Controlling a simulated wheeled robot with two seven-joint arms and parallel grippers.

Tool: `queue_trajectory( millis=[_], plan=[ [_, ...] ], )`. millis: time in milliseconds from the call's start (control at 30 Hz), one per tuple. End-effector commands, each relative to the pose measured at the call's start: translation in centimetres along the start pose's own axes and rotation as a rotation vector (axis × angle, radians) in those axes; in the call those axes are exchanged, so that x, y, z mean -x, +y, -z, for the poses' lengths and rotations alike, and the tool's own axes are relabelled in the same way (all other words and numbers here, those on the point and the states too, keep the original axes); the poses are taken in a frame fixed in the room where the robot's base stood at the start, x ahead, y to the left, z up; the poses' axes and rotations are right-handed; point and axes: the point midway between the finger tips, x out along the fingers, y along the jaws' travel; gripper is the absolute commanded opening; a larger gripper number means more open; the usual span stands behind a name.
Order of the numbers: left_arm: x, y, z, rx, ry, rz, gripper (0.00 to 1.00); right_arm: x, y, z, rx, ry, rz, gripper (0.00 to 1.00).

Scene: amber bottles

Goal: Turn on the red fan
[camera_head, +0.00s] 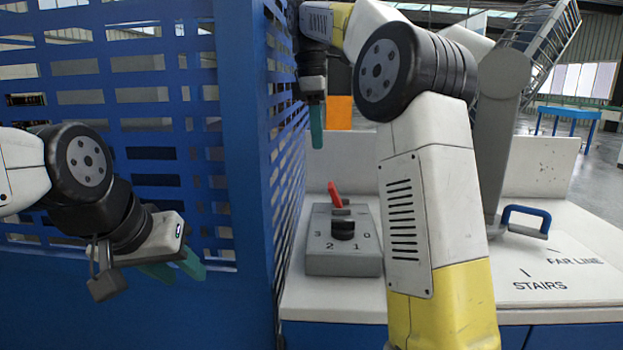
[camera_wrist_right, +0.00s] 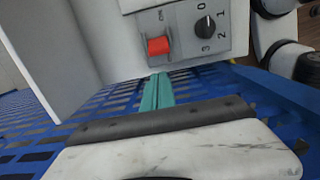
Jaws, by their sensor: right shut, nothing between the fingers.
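A grey control box (camera_head: 343,262) stands on the white bench top, with a red switch lever (camera_head: 335,194) and a black dial (camera_head: 343,229) marked 0 to 3. In the right wrist view the red switch (camera_wrist_right: 158,46) sits below an "ON" label, beside the dial (camera_wrist_right: 205,27). My right gripper (camera_head: 317,146) is shut and empty, above the box and apart from the red lever. Its teal fingertips (camera_wrist_right: 160,76) point towards the switch in the wrist view. My left gripper (camera_head: 188,279) is open and empty before the blue panel. I cannot make out a red fan.
A blue slatted panel (camera_head: 240,120) stands close to the left of the box. A padlock (camera_head: 105,272) hangs by my left gripper. A grey post (camera_head: 498,130) carries a wire cage, with a blue handle (camera_head: 526,218) at its foot. My right arm hides part of the bench.

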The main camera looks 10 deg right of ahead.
Motion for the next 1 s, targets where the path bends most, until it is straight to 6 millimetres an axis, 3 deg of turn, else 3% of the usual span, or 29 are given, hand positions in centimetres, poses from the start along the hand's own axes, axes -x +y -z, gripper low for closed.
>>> queue_trajectory(
  millis=[167, 600, 1000],
  plan=[
    [0.0, 0.0, 0.0, 0.000, 0.000, 0.000, 0.36, -1.4, 0.0, -0.1, -0.001, -0.002, 0.002, 0.00],
    [0.0, 0.0, 0.0, 0.000, 0.000, 0.000, 0.36, -8.6, -0.1, 0.0, -0.001, -0.001, 0.003, 0.00],
    [0.0, 0.0, 0.0, 0.000, 0.000, 0.000, 0.36, -10.0, 0.0, 0.0, -0.002, 0.001, 0.000, 0.00]
  ],
)
